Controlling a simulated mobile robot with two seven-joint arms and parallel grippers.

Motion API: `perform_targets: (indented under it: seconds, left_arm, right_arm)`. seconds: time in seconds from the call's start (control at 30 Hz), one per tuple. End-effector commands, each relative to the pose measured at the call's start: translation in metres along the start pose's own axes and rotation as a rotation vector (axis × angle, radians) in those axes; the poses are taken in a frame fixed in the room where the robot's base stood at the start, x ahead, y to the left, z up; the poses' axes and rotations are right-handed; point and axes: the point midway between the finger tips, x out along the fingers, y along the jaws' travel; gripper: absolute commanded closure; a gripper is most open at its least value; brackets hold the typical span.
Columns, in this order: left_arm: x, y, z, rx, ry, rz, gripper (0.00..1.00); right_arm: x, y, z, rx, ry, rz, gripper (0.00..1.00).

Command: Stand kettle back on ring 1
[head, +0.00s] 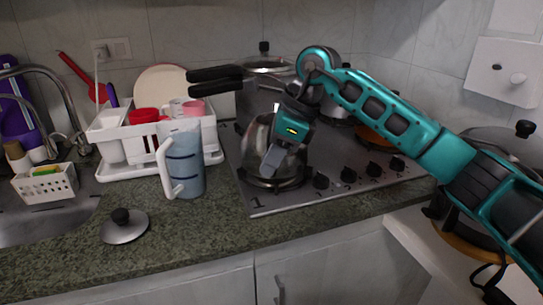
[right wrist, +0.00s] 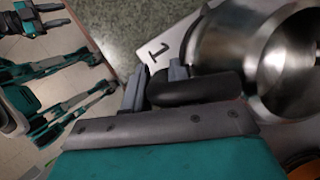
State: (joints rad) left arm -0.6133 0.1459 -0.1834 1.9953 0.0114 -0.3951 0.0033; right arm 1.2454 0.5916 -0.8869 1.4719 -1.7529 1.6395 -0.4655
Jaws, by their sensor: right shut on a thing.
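The steel kettle (head: 256,137) is at ring 1 (head: 272,180), the front left burner of the hob. I cannot tell whether its base rests fully on the ring, as my gripper hides part of it. The printed 1 (head: 256,202) shows on the hob's front left corner. A small, unclear gripper-like part of mine shows at the right wrist view's upper left.
A blue-grey pitcher (head: 185,160) and a white dish rack (head: 105,137) stand left of the hob (head: 325,185). A lid (head: 124,228) lies on the counter. A large pot (head: 266,66) and black pan handles (head: 215,82) are behind. Knobs (head: 348,175) line the hob's front.

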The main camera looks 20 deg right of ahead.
Motion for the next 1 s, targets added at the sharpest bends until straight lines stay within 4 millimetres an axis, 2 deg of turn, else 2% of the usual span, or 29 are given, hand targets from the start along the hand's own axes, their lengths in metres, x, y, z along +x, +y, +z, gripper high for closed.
perform_targets:
  seconds: [0.03, 0.3, 0.57, 0.77, 1.0]
  left_arm:
    - [0.0, 0.001, -0.001, 0.0, 0.002, 0.001, 0.57]
    - [-0.001, 0.001, -0.004, 0.001, 0.006, 0.002, 0.57]
    - [-0.001, 0.001, -0.004, 0.002, 0.003, 0.002, 0.57]
    - [-0.003, -0.001, -0.003, 0.006, -0.001, -0.003, 0.57]
    - [-0.005, -0.003, -0.005, 0.007, -0.001, -0.006, 0.57]
  right_arm:
    - [0.001, 0.0, 0.0, 0.0, 0.0, 0.0, 0.74]
    - [0.0, 0.0, 0.0, 0.0, 0.0, 0.0, 0.49]
    - [-0.002, 0.0, 0.001, -0.001, 0.0, 0.0, 0.49]
    - [-0.027, -0.001, 0.006, 0.0, -0.001, -0.004, 0.49]
    - [-0.082, -0.001, 0.005, 0.0, -0.002, -0.005, 0.49]
